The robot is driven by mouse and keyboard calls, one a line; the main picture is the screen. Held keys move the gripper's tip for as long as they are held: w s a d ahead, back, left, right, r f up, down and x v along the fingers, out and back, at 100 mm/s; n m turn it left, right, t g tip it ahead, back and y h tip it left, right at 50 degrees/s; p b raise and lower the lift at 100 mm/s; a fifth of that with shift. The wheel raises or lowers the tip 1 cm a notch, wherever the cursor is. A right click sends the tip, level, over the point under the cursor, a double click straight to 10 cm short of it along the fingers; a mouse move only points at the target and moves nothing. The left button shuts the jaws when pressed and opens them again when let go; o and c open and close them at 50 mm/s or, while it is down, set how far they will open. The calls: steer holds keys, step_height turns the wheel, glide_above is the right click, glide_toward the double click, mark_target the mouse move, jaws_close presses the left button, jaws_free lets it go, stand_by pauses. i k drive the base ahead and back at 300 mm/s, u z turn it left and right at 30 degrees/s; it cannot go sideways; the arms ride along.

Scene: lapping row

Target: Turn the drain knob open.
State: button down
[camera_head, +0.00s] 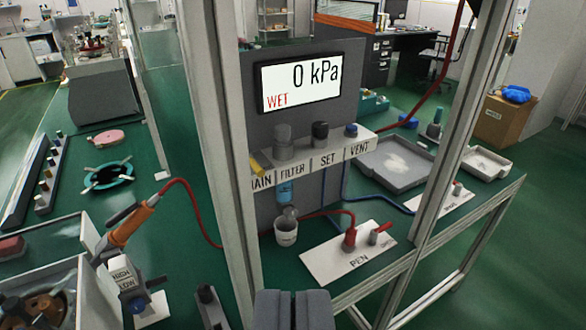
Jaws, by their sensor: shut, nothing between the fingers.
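A dark panel carries a display (300,82) reading "0 kPa" with "WET" in red. A white shelf (360,148) below it has labels ending in "AIN", then "FILTER", "SET" and "VENT"; the post hides the first label's start. A yellow handle (260,162) sits at the "AIN" label. Under "FILTER" hangs a blue bowl (285,193), with a small grey knob-like piece (288,213) below it, directly over a white cup (286,236). Its turn position is too small to tell. My gripper (292,293) is shut and empty at the bottom centre, below and apart from the cup in the picture.
A pale upright post (222,170) stands left of the panel, and another (450,120) to the right. A white "PEN" plate (335,262) with red fittings lies right of the cup. Red hoses cross nearby. An orange-handled tool (135,222) stands at left.

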mark_target(291, 211)
steer(key=z, duration=0.9)
steer(key=k, duration=0.9)
steer(key=u, duration=0.75)
steer(key=i, duration=1)
steer(key=z, duration=0.05)
